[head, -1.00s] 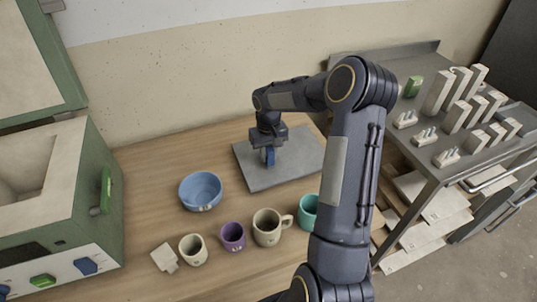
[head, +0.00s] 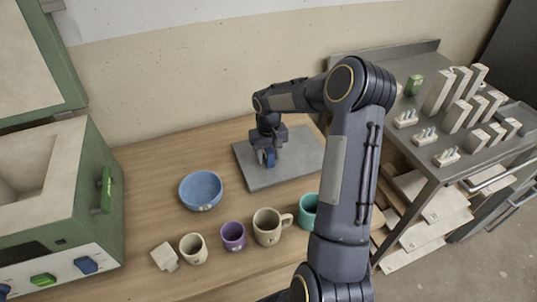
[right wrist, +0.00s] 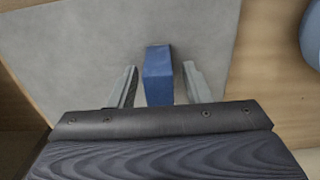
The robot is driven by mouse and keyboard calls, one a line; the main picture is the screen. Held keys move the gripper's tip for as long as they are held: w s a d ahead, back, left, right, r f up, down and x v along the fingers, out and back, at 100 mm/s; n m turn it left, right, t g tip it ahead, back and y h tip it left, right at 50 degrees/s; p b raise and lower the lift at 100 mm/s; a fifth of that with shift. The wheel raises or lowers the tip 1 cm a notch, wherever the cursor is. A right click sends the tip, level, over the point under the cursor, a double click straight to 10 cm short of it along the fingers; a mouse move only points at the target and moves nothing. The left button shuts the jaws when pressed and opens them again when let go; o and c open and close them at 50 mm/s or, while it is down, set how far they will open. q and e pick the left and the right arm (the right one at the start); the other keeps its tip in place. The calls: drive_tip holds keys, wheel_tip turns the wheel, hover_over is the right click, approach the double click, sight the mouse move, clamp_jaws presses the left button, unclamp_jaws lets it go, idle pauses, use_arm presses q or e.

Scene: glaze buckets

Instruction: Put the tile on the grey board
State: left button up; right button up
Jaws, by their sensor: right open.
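The blue tile (head: 270,159) is on the grey board (head: 300,165), near the middle of the board's left part in the head view. My right gripper (head: 267,152) is low over the board, around the tile. In the right wrist view the tile (right wrist: 158,76) stands between the two fingers of my right gripper (right wrist: 160,80), with a gap on each side. The gripper is open and its fingers do not hold the tile. The tile's lower part is partly hidden by the gripper. My left gripper is not in view.
A blue bowl (head: 201,191) stands left of the board. A cream cup (head: 193,249), a purple cup (head: 232,236), a beige mug (head: 267,227) and a teal cup (head: 308,211) line the front, beside a pale block (head: 165,257). A green kiln (head: 60,205) is at left.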

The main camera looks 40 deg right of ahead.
sight(269, 149)
wheel_tip(269, 149, up, 12)
drive_tip(key=shift+f, duration=0.2)
drive_tip(key=s+a+r+n+t+y, duration=0.1)
drive_tip(key=s+a+r+t, duration=0.2)
drive_tip(key=s+a+r, duration=0.65)
drive_tip(key=s+a+f+t+y, duration=0.1)
drive_tip(key=s+a+f, duration=0.1)
drive_tip(key=s+a, duration=0.3)
drive_tip(key=s+a+f+n+t+y, duration=0.1)
drive_tip(key=s+a, duration=0.4)
drive_tip(key=s, duration=0.5)
drive_tip(key=shift+s+a+f+t+y, duration=0.2)
drive_tip(key=shift+a+f+t+y, duration=0.15)
drive_tip(key=shift+f, duration=0.5)
